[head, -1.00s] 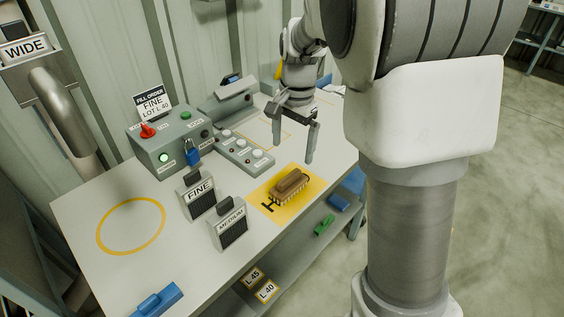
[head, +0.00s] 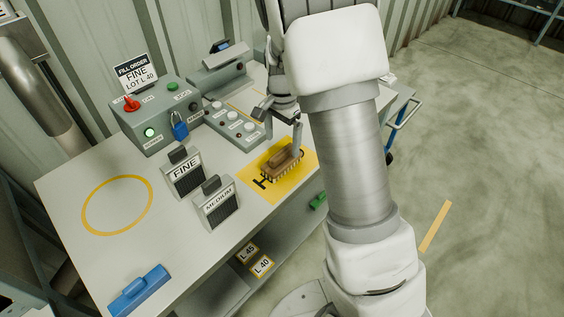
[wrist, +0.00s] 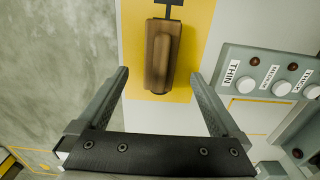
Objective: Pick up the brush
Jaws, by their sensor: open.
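The brush (head: 281,161) is a brown block with bristles, lying on a yellow mat (head: 305,157) near the front edge of the table. In the wrist view the brush (wrist: 162,55) lies ahead of my gripper, roughly between the lines of its two fingers, on the yellow mat (wrist: 201,30). My gripper (wrist: 162,72) is open and empty. In the head view my gripper (head: 283,126) is just behind the brush, with one finger close to its far end. Whether it touches cannot be told. My arm hides part of the gripper and the mat's right side.
The FINE block (head: 185,172) and MEDIUM block (head: 217,204) stand left of the mat. A button panel (head: 233,125) and a control box (head: 160,118) with a blue padlock (head: 179,126) are behind. A blue-handled tool (head: 138,291) lies at front left. The yellow-ringed area (head: 118,178) is clear.

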